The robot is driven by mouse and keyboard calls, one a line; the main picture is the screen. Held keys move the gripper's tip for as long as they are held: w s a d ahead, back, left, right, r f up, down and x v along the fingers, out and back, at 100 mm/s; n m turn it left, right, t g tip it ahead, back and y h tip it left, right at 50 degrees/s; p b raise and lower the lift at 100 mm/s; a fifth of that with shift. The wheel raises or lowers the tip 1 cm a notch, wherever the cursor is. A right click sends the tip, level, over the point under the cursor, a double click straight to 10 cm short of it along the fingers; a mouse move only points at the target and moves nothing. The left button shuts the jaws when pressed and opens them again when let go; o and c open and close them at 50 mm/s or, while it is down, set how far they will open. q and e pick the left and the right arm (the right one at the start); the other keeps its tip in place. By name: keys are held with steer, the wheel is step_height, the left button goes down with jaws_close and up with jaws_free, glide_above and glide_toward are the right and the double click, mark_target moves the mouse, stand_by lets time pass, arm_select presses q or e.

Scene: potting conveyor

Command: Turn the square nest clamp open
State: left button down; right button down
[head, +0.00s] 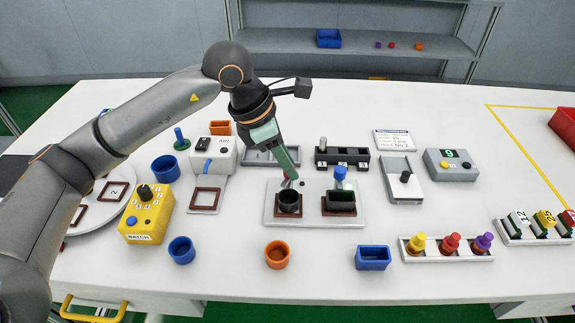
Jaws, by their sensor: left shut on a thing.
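A light fixture plate (315,222) stands in the middle of the table with two nests. The left nest holds a dark round pot (289,201). The right nest holds a dark square-sided pot (341,202), and a blue-topped clamp handle (340,175) stands upright behind it. My left gripper (289,183) points down just behind the round pot, apart from the blue handle. It is shut on a small part there, seemingly the left clamp's handle, mostly hidden by the fingers. My right gripper is not in view.
Behind the plate are a black block with a grey peg (342,157) and a grey tray (258,158). A grey slide unit (402,183) stands to the right. A yellow control box (147,215) is at left. An orange cup (277,254) and a blue bin (373,258) stand in front.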

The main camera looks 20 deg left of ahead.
arm_select(q)
steer(key=m+g, duration=0.1)
steer(key=m, duration=0.1)
steer(key=shift+w+m+b, duration=0.1)
steer(key=shift+m+b, duration=0.2)
steer(key=shift+m, duration=0.1)
steer(key=m+g, duration=0.1)
steer(key=m, duration=0.2)
steer(key=shift+m+g+h, duration=0.3)
steer(key=m+g, duration=0.1)
steer(key=m, duration=0.2)
steer(key=shift+w, duration=0.1)
steer(key=shift+m+g+y, duration=0.5)
steer(key=shift+m+g, duration=0.1)
steer(key=shift+m, duration=1.1)
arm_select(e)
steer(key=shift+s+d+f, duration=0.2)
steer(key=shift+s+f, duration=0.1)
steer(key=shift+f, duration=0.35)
arm_select(q)
steer(key=c, duration=0.7)
jaws_free()
steer(key=shift+o, duration=0.2)
